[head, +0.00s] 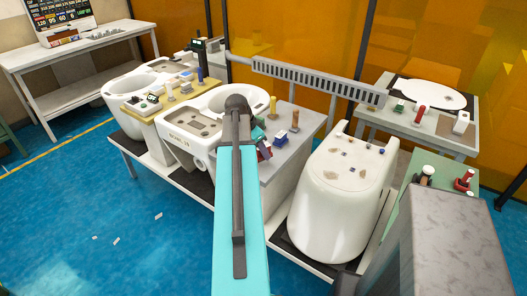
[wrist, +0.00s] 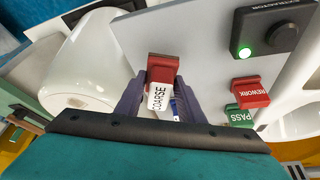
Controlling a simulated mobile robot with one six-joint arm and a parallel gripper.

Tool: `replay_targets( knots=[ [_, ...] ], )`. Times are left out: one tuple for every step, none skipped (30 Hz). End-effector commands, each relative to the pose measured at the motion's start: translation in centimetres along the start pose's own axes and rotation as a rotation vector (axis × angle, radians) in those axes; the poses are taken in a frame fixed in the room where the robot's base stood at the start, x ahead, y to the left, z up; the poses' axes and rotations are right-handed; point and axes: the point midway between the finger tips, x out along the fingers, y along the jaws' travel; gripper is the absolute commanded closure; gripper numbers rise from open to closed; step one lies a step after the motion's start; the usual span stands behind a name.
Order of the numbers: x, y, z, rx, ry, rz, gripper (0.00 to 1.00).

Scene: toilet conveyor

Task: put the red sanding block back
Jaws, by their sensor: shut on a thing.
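The red sanding block (wrist: 163,68), with a white face lettered COARSE, is between the fingers of my gripper (wrist: 162,92) in the wrist view. My gripper is shut on it, with one dark finger on each side. The block is over or at the grey bench top; I cannot tell whether it touches. In the head view my arm covers much of this spot, and small red and blue items show beside the arm's end on the grey bench (head: 290,130). The block's lower end and the area behind the fingers are partly hidden.
On the bench in the wrist view are a red REWORK block (wrist: 250,91), a green PASS block (wrist: 239,116) and a dark extractor box (wrist: 270,28) with a lit green light. A white ceramic piece (wrist: 92,62) stands left. A toilet (head: 340,205) stands right of the bench.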

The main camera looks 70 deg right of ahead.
Motion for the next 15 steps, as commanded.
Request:
replay_targets(
  knots=[
    [0.1,-0.6,-0.6,0.0,0.0,0.001,0.89],
    [0.3,-0.9,-0.8,0.0,0.0,0.001,0.89],
    [0.4,-1.2,-1.1,0.0,0.0,0.001,0.89],
    [0.5,-1.4,-1.3,0.001,0.0,0.001,0.89],
    [0.6,-1.6,-1.5,0.001,0.0,0.001,0.89],
    [0.7,-1.8,-1.7,0.0,0.0,0.001,0.89],
    [0.8,-2.0,-1.8,0.0,0.0,0.001,0.89],
    [0.9,-2.1,-1.9,0.0,0.0,0.0,0.89],
    [1.0,-2.2,-2.0,0.0,0.0,0.0,0.89],
    [1.1,-2.3,-2.0,0.0,0.0,0.0,0.89],
    [1.1,-2.3,-2.1,0.0,0.0,0.0,0.89],
    [1.1,-2.4,-2.1,0.0,0.0,0.0,0.89],
    [1.2,-2.4,-2.1,0.0,0.0,0.0,0.89],
    [1.2,-2.4,-2.1,0.0,0.0,0.0,0.89],
    [1.2,-2.3,-2.1,0.0,0.0,0.0,0.89]
  ],
)
